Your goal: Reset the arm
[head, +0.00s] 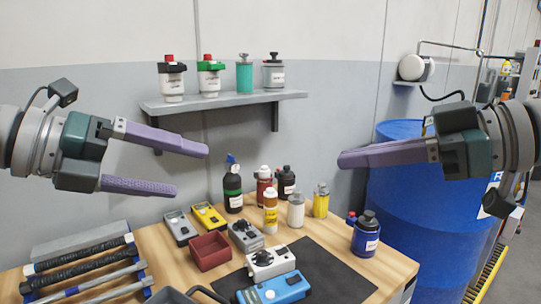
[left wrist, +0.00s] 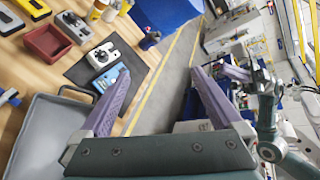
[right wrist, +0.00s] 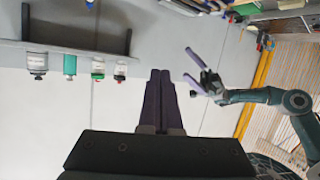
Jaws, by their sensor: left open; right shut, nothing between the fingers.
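My left gripper (head: 192,170) is at the left of the head view, above the table's left part. Its purple fingers are wide apart with nothing between them, and they also show spread in the left wrist view (left wrist: 158,95). My right gripper (head: 345,159) is at the right of the head view, in front of the blue drum. Its fingers lie together and hold nothing, as the right wrist view also shows (right wrist: 160,75). Both grippers are in the air, apart from the table and the shelf.
A wooden table (head: 150,250) bears bottles, meters, a red bin (head: 209,252) and a black mat (head: 335,280). A grey wall shelf (head: 225,102) holds several bottles behind the grippers. A large blue drum (head: 420,220) stands at right. The air between the grippers is clear.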

